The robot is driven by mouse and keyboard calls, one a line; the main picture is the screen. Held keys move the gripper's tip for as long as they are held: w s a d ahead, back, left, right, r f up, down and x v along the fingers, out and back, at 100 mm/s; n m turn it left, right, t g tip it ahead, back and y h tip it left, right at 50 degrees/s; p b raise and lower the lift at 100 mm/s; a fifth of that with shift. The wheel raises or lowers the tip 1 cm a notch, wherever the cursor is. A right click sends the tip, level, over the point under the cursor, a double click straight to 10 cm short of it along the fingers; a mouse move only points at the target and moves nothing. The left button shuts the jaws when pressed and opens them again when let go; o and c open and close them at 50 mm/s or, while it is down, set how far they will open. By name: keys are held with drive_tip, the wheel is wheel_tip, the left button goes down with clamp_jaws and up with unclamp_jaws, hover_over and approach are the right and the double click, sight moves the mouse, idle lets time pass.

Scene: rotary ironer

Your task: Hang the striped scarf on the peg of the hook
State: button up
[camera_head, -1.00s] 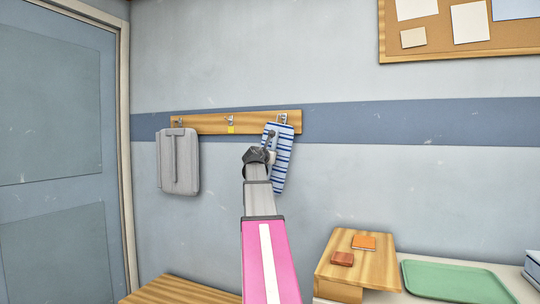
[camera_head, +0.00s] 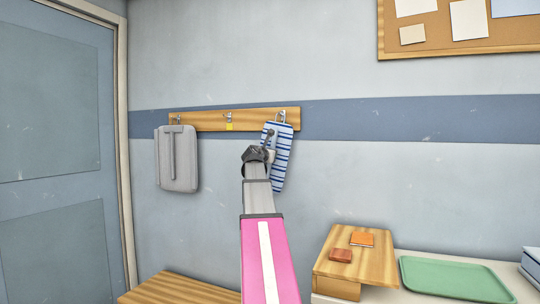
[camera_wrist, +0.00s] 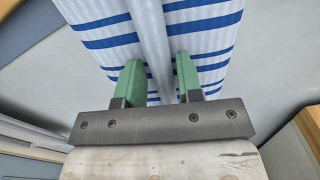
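The white scarf with blue stripes (camera_head: 279,165) is at the right end of the wooden hook rail (camera_head: 200,122), leaning slightly. Its top edge is just below the right metal hook (camera_head: 281,116); I cannot tell whether it is on that hook's peg. My gripper (camera_head: 268,152) is at the scarf's front. In the wrist view my two green fingers (camera_wrist: 158,72) stand on either side of a grey vertical strip (camera_wrist: 151,30) on the scarf (camera_wrist: 205,25). I cannot tell whether they press on it.
A grey bag-like item (camera_head: 177,158) hangs at the rail's left end. The middle hook (camera_head: 229,117) is bare, with a yellow mark (camera_head: 229,127) below it. A wooden stand (camera_head: 335,268) and a green tray (camera_head: 455,280) are at lower right. A door is at left.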

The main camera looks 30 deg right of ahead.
drive_tip(key=shift+o, duration=1)
